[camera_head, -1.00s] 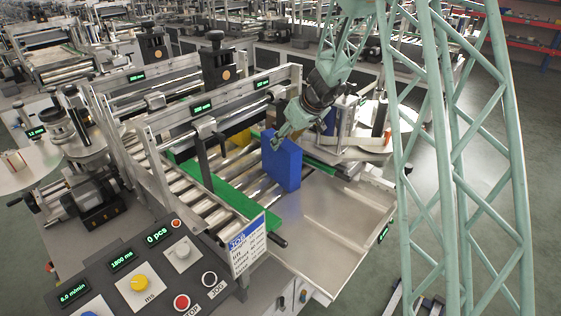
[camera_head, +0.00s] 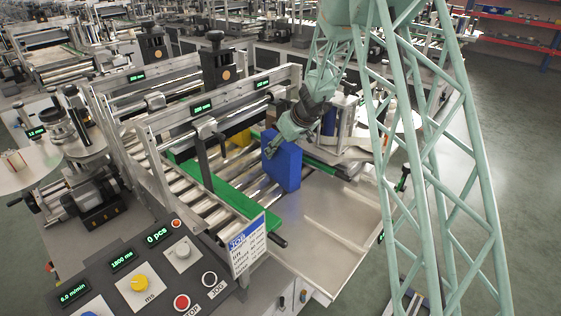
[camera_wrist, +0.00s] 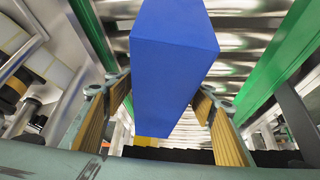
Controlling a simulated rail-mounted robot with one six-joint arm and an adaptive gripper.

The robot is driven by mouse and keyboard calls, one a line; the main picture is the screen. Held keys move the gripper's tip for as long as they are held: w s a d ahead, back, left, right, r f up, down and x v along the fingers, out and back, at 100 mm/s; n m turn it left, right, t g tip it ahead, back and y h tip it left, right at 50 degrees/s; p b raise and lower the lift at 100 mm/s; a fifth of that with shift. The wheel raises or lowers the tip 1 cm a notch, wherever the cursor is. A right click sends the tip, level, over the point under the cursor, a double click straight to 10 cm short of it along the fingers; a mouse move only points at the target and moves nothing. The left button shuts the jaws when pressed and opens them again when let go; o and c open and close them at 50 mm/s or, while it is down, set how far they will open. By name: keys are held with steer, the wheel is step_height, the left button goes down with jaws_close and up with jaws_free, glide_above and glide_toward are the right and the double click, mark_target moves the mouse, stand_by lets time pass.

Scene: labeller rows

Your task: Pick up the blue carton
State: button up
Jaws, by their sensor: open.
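The blue carton (camera_head: 284,163) stands upright at the tray end of the roller conveyor in the head view. In the wrist view the blue carton (camera_wrist: 172,60) fills the upper middle, between the two fingers. My gripper (camera_head: 272,152) is at the carton's upper part, with a finger in front of its near left face. In the wrist view my gripper (camera_wrist: 166,100) is open, with its ribbed tan finger pads on either side of the carton. The left pad looks close to the carton; whether either pad touches it I cannot tell.
Green guide rails (camera_head: 226,205) run along the rollers. A metal tray (camera_head: 335,215) lies to the right of the carton and is empty. A job sign (camera_head: 247,245) and a control panel (camera_head: 140,270) stand at the front. A yellow object (camera_head: 240,138) is behind, on the conveyor.

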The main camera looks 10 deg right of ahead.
steer(key=shift+w+f, duration=0.1)
stand_by(0.3)
steer(key=shift+p+x, duration=0.7)
steer(key=shift+x, duration=1.8)
steer(key=shift+w, duration=0.15)
steer(key=c, duration=1.1)
